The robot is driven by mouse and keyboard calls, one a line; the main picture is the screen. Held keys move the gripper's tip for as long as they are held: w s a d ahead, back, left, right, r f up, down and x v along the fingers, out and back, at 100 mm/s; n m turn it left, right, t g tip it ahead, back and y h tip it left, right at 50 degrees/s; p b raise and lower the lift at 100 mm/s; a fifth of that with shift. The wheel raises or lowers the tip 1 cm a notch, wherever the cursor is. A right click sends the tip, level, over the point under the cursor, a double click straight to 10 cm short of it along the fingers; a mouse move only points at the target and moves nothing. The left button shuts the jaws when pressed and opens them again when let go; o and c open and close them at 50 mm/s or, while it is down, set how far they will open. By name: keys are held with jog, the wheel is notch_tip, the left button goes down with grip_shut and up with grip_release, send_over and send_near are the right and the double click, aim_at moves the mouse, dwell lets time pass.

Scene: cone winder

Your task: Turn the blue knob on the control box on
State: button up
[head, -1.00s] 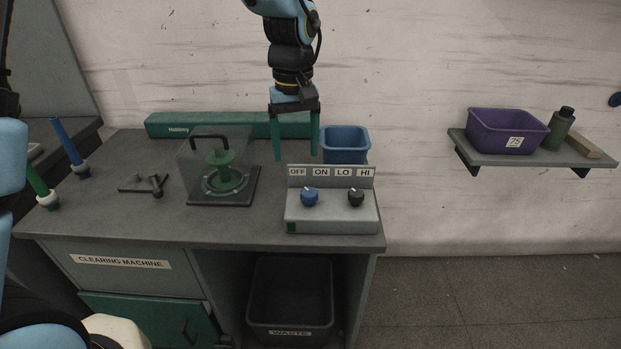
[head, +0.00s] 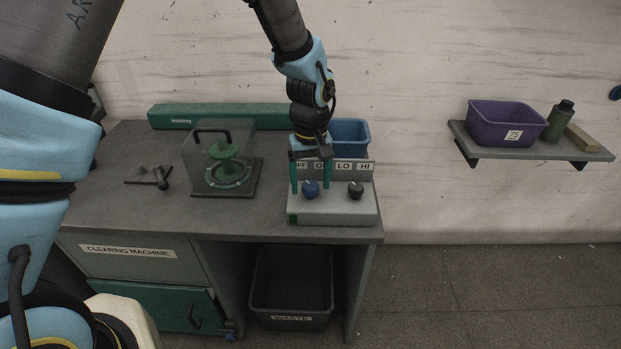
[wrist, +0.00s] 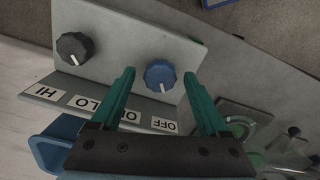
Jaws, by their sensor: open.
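The grey control box (head: 335,207) stands at the right front of the bench, with a label strip reading OFF, ON, LO, HI along its back. The blue knob (head: 310,189) is on its left, and a black knob (head: 356,189) is on its right. My gripper (head: 310,189) is open with its green fingers pointing down, one on either side of the blue knob. In the wrist view, the blue knob (wrist: 160,75) lies just beyond and between the open fingertips, its white pointer line toward the OFF label (wrist: 164,124). I cannot tell whether the fingers touch it.
A clear-covered machine (head: 225,165) stands left of the box. A blue bin (head: 350,134) is behind the box, and a long green case (head: 220,114) lies at the back. A purple bin (head: 505,125) sits on the wall shelf. A waste bin (head: 290,290) is under the bench.

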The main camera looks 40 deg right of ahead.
jog(key=shift+c, duration=0.3)
grip_shut()
dwell(0.4)
